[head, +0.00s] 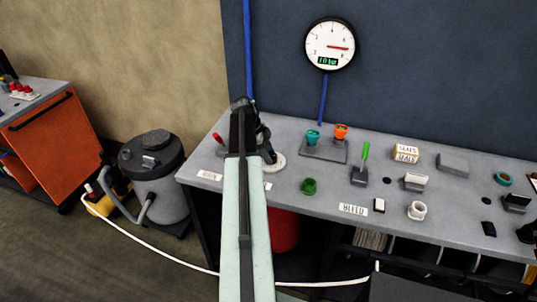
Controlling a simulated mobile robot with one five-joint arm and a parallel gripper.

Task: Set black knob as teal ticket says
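My arm reaches up the middle of the head view, and my gripper (244,104) is at its far end, over the left part of the bench. Its fingers are seen from behind, so I cannot tell whether they are open or shut. Just right of it a pale round plate (278,164) lies on the bench, partly hidden by my arm. A dark upright shape (266,143) stands at that plate; I cannot tell whether it is the black knob. I cannot make out a teal ticket.
A round gauge (330,45) hangs behind. A vacuum (153,175) and white hose are on the floor.

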